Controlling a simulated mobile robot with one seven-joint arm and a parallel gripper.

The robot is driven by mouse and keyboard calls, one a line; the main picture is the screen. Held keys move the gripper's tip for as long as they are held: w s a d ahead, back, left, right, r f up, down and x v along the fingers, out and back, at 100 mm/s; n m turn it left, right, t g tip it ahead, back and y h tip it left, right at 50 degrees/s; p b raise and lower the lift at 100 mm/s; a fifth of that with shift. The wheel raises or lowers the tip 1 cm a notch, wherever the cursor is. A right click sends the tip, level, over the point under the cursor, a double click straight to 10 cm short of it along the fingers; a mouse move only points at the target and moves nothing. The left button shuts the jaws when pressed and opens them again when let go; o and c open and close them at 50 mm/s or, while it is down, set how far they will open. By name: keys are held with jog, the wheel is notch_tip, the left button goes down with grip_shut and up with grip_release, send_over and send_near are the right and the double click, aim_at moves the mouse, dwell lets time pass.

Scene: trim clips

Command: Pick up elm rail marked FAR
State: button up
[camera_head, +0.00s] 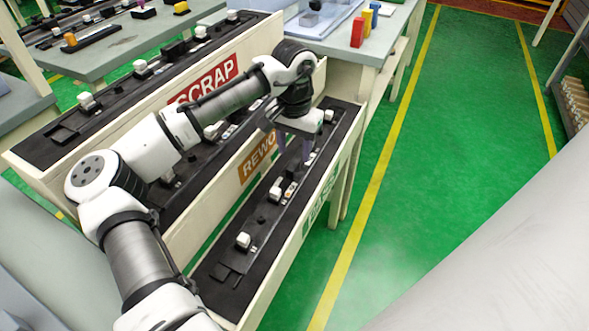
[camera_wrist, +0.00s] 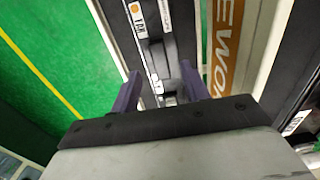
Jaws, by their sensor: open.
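My gripper (camera_head: 294,148) is open above the nearest long dark tray in the head view. In the wrist view, its two purple fingers (camera_wrist: 160,90) stand apart on either side of a narrow dark piece (camera_wrist: 154,56) in that tray. One white label with an orange dot and black letters (camera_wrist: 138,20) lies at the top, and a smaller white label (camera_wrist: 156,84) lies between the fingers. I cannot read either label surely, so I cannot tell which piece is the elm rail marked FAR. The gripper body hides the lower part of the wrist view.
The near tray (camera_head: 225,275) holds several white blocks and has a green sign on its front. Behind it are cream-walled trays with an orange REWO sign (camera_head: 256,158) and a red SCRAP sign (camera_head: 205,84). Green floor (camera_head: 455,110) is clear at right.

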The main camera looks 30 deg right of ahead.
aim_at(294, 163)
notch_tip(294, 163, down, 4)
jog(key=shift+f, duration=0.1)
grip_shut()
dwell(0.4)
